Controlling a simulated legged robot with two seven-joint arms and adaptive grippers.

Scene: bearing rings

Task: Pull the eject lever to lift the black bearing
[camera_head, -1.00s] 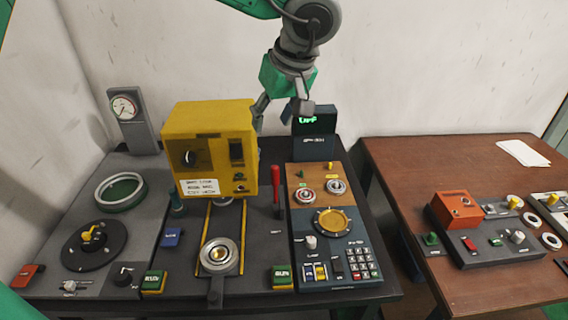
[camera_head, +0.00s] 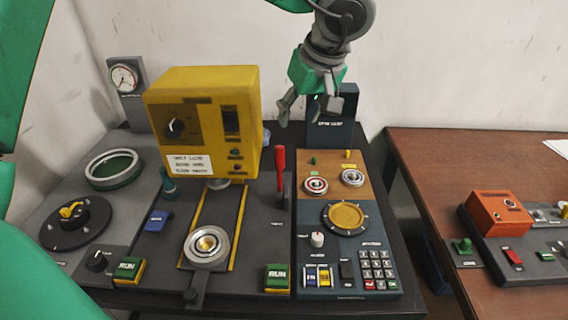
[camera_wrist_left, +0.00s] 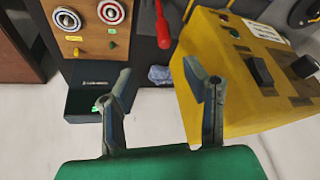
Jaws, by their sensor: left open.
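A red-handled lever (camera_head: 280,172) stands upright in a slot on the dark bench, right of the yellow press. It also shows at the top of the left wrist view (camera_wrist_left: 163,27). A ring-shaped bearing (camera_head: 207,245) with a gold centre sits in a holder at the front of the yellow-edged slide; it looks silver, and I cannot tell whether it is the black one. My left gripper (camera_head: 310,108) is open and empty, above and behind the lever. Its fingers are apart in the left wrist view (camera_wrist_left: 158,82), touching nothing. My right gripper is not in view.
The yellow press (camera_head: 205,120) stands just left of the lever. A dark display box (camera_head: 332,130) is behind the control panel, partly hidden by my gripper. Two small rings (camera_head: 316,186) sit on the tan panel. Green buttons (camera_head: 278,277) line the front. A brown table (camera_head: 440,165) is at right.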

